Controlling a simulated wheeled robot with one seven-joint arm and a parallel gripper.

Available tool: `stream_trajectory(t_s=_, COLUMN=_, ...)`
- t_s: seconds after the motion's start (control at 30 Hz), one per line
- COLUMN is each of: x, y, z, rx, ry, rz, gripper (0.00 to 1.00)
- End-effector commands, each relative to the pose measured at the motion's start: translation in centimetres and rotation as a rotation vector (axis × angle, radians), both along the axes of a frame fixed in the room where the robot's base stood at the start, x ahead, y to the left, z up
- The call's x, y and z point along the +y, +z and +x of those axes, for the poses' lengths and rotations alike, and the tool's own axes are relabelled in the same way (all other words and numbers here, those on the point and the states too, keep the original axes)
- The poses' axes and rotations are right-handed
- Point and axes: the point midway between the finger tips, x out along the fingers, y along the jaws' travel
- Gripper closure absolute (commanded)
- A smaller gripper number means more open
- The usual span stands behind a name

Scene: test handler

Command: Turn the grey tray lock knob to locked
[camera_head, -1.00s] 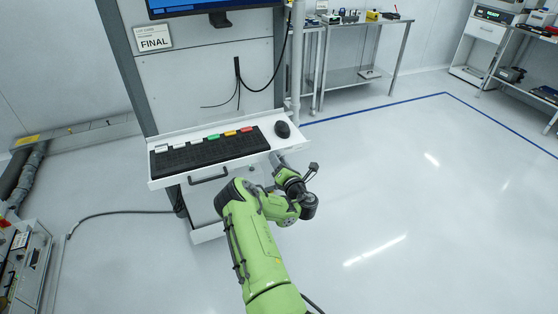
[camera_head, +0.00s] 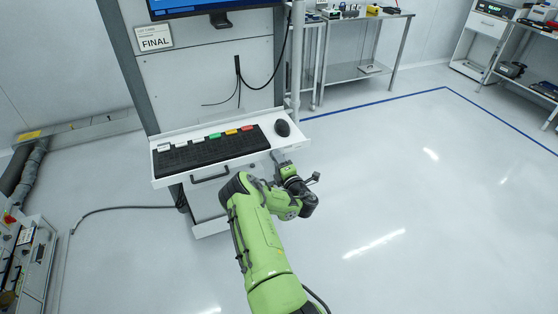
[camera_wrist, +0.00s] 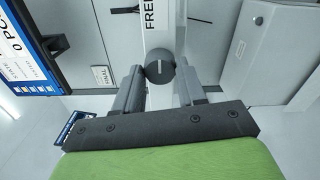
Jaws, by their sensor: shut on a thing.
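The grey lock knob (camera_wrist: 160,68) is a round dark cap with a short light mark, in the upper middle of the wrist view. A white strip lettered FREE (camera_wrist: 153,20) is just above it. My gripper (camera_wrist: 161,75) has one finger on each side of the knob and is shut on it. In the head view my gripper (camera_head: 281,160) is at the right end of the white keyboard tray (camera_head: 158,181), below its front edge. The knob cannot be made out there.
A black keyboard (camera_head: 205,153) with coloured blocks behind it and a mouse (camera_head: 282,128) are on the tray. A monitor (camera_head: 215,8) is above. A cable (camera_head: 110,210) lies on the floor at left. The floor at right is clear.

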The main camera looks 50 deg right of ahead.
Motion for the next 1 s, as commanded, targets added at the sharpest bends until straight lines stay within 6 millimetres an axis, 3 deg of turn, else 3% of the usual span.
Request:
stream_trajectory(t_s=0.47, x=-0.04, y=-0.09, z=-0.07, rx=-0.007, ry=-0.002, rz=0.015, gripper=0.91)
stream_trajectory(t_s=0.5, x=-0.04, y=-0.09, z=-0.07, rx=-0.007, ry=-0.002, rz=0.015, gripper=0.57)
stream_trajectory(t_s=0.63, x=-0.03, y=-0.07, z=-0.05, rx=-0.007, ry=-0.002, rz=0.013, gripper=0.37)
stream_trajectory(t_s=1.0, x=0.10, y=-0.05, z=0.29, rx=-0.007, ry=-0.001, rz=0.011, gripper=0.34)
